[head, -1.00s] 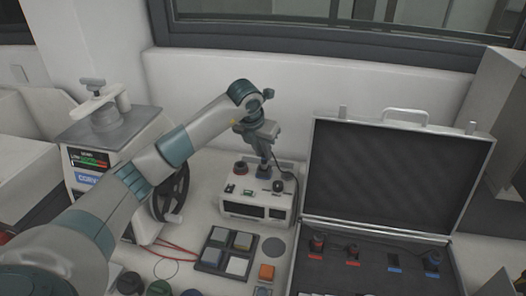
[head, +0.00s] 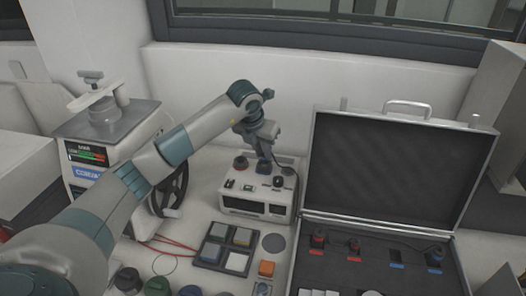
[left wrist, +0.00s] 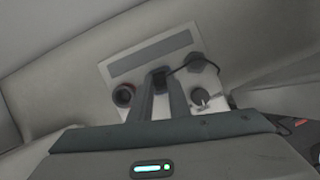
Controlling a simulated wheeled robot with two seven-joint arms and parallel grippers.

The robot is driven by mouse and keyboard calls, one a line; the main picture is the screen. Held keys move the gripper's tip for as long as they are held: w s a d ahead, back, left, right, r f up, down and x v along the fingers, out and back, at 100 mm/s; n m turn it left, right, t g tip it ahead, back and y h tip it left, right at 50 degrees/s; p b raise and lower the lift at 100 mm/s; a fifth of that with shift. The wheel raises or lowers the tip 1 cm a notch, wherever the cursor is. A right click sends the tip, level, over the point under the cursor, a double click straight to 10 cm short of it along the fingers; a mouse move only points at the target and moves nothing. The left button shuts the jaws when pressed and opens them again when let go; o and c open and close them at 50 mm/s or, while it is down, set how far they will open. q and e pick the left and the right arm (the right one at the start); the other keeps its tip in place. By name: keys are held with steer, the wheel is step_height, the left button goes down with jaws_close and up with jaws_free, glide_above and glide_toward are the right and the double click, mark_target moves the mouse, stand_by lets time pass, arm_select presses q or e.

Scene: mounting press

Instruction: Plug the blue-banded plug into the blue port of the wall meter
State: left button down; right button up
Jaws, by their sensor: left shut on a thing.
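The wall meter (head: 232,203) is a white box with a sloped top panel, below the window. Its red port (head: 240,162) is left of my left gripper (head: 262,156). The gripper points down over the blue port, shut on the dark plug (left wrist: 160,78) with a black cable. Blue (head: 263,167) shows right under the fingertips; I cannot tell band from port, or whether the plug is seated. In the left wrist view, the fingers (left wrist: 160,90) stand between the red-ringed port (left wrist: 123,95) and a round knob (left wrist: 200,97). My right gripper is out of view.
A press (head: 110,120) with a handwheel is left.

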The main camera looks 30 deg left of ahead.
arm_select(q)
steer(key=shift+f+b, duration=0.3)
stand_by(0.5)
steer(key=c, duration=1)
jaws_free()
